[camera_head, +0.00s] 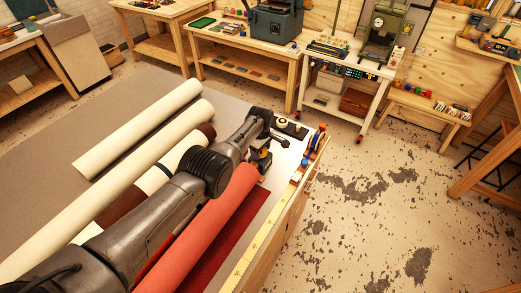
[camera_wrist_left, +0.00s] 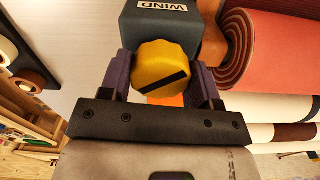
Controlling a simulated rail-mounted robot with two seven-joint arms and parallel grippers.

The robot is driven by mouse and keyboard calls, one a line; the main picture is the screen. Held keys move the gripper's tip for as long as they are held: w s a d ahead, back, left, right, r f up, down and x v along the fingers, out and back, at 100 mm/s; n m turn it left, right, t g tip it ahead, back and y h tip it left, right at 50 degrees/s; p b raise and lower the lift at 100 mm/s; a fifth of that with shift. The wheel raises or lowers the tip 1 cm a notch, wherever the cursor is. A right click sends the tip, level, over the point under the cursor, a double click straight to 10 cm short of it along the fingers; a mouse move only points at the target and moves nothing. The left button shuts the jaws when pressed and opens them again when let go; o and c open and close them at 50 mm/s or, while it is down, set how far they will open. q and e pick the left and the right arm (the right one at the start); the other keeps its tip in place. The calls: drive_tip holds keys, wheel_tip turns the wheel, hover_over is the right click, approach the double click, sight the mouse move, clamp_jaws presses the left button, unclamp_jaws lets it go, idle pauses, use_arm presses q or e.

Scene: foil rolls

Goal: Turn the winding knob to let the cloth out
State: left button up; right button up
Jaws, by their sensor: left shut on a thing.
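The yellow winding knob (camera_wrist_left: 160,68) with a black stripe shows in the left wrist view, in front of a blue-grey housing marked WIND (camera_wrist_left: 165,25). My left gripper (camera_wrist_left: 163,74) has its two purple fingers on either side of the knob and is shut on it. The black stripe lies at a slant. In the head view my left gripper (camera_head: 261,160) is at the far end of the red cloth roll (camera_head: 212,225). The arm hides part of the roll and most of the housing. My right gripper is not in view.
Dark red cloth (camera_head: 238,235) lies flat beside the red roll. White and brown rolls (camera_head: 140,130) lie on the left of the table. A yellow ruler (camera_head: 262,235) runs along the table's right edge. Wooden benches with machines stand behind; the floor to the right is clear.

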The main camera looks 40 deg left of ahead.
use_arm(q)
drive_tip(key=n, duration=0.3)
drive_tip(key=shift+n, duration=0.4)
drive_tip(key=n, duration=0.3)
drive_tip(key=shift+n, duration=1.6)
drive_tip(key=o, duration=0.9)
drive_tip(key=shift+r, duration=0.1)
